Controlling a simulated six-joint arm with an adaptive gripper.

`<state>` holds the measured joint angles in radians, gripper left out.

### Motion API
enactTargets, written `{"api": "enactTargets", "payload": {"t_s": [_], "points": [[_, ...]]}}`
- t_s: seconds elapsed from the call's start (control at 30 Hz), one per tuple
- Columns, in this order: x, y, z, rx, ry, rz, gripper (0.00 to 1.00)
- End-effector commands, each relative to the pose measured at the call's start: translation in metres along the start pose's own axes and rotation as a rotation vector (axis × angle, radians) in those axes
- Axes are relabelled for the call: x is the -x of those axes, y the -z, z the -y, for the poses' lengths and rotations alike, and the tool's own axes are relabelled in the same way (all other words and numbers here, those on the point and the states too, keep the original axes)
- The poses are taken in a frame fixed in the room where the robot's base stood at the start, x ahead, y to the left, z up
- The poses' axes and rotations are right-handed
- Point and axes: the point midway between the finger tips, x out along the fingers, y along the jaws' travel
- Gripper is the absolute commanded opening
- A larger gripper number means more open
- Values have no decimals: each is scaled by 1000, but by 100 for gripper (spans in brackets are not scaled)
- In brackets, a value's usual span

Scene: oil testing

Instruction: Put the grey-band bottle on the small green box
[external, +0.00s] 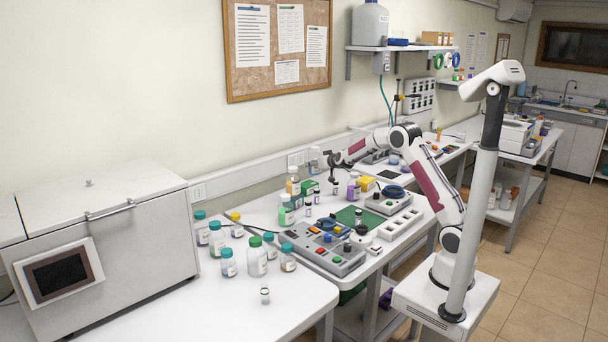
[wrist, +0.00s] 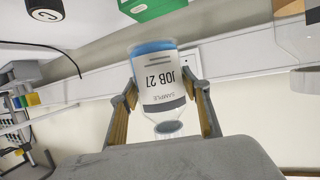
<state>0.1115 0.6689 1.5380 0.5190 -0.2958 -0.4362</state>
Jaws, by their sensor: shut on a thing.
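My gripper (wrist: 160,103) is shut on the grey-band bottle (wrist: 162,70), with a finger on each side of it. The bottle is clear, with a white label reading "SAMPLE JOB 27", a dark grey band and blue at its base. It appears inverted in the wrist view, base toward the top. A green box (wrist: 152,8) shows just beyond its base, cut by the frame edge. In the external view my gripper (external: 328,158) is above the back of the bench, with the bottle (external: 314,156) at its tip, above a small green box (external: 310,186). I cannot tell whether they touch.
Bottles with amber (external: 293,183) and purple (external: 353,187) contents stand near the green box. A grey control panel (external: 330,246) and a green mat (external: 358,216) lie in front. Several teal- and green-capped bottles (external: 257,258) stand at the left. The wall is close behind.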

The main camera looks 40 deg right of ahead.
Motion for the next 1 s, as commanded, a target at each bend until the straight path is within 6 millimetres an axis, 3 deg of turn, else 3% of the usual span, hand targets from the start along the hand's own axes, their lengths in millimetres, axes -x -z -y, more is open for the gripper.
{"api": "enactTargets", "payload": {"t_s": [0.5, 1.0], "points": [[-22, 28, 5, -14, -34, -9, 13], [-27, 49, 9, -10, -27, -11, 13]]}}
